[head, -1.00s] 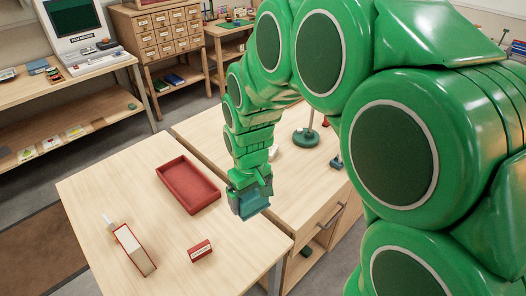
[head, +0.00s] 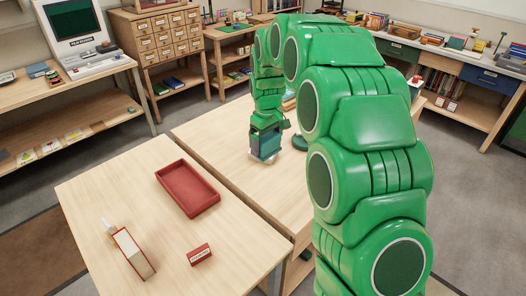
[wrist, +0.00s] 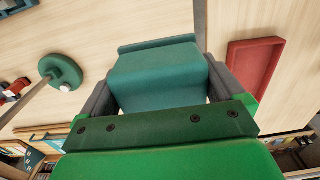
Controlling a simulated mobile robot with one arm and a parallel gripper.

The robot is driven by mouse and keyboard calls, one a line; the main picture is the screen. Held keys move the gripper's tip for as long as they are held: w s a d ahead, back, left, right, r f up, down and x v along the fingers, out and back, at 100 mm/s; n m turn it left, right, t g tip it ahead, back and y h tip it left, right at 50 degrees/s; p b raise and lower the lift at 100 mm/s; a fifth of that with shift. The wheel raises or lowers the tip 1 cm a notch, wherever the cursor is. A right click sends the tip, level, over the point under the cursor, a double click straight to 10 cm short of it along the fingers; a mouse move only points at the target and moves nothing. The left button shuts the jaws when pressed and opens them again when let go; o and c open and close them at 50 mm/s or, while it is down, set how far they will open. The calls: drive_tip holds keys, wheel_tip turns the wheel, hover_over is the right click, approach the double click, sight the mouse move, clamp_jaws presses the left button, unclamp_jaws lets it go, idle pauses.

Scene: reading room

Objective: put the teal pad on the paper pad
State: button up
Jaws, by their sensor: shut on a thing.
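My gripper (head: 266,132) is shut on the teal pad, at the far part of the right-hand table. In the wrist view the teal pad (wrist: 160,75) is a thick teal block between the two grey fingers. In the head view the teal pad (head: 264,144) hangs upright below the fingers. A small white thing (head: 266,158) shows at its lower edge and may be the paper pad. The pad and gripper hide most of it, and I cannot tell whether they touch. In the wrist view nothing white shows under the pad.
A red tray (head: 187,207), a red-and-white box (head: 130,252) and a small red box (head: 199,254) are on the left table. A green round lamp base (wrist: 66,74) stands near the gripper. The right table's near part is clear.

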sight(270, 136)
drive_tip(key=shift+w+d, duration=0.25)
drive_tip(key=shift+w, duration=0.25)
drive_tip(key=shift+w+d, duration=0.25)
drive_tip(key=shift+w, duration=0.25)
drive_tip(key=shift+w+d+f, duration=0.1)
drive_tip(key=shift+w+d, duration=0.05)
drive_tip(key=shift+w, duration=0.25)
drive_tip(key=shift+w+a+f, duration=0.4)
drive_tip(key=shift+w+f, duration=1.25)
drive_tip(key=shift+w, duration=0.6)
drive_tip(key=shift+w+a+f, duration=0.45)
drive_tip(key=shift+w+f, duration=1.2)
drive_tip(key=shift+w, duration=0.65)
drive_tip(key=shift+w+a+f, duration=0.4)
drive_tip(key=shift+w+f, duration=1.25)
drive_tip(key=shift+w, duration=0.6)
drive_tip(key=shift+f, duration=1.4)
drive_tip(key=shift+f, duration=0.15)
drive_tip(key=o, duration=0.7)
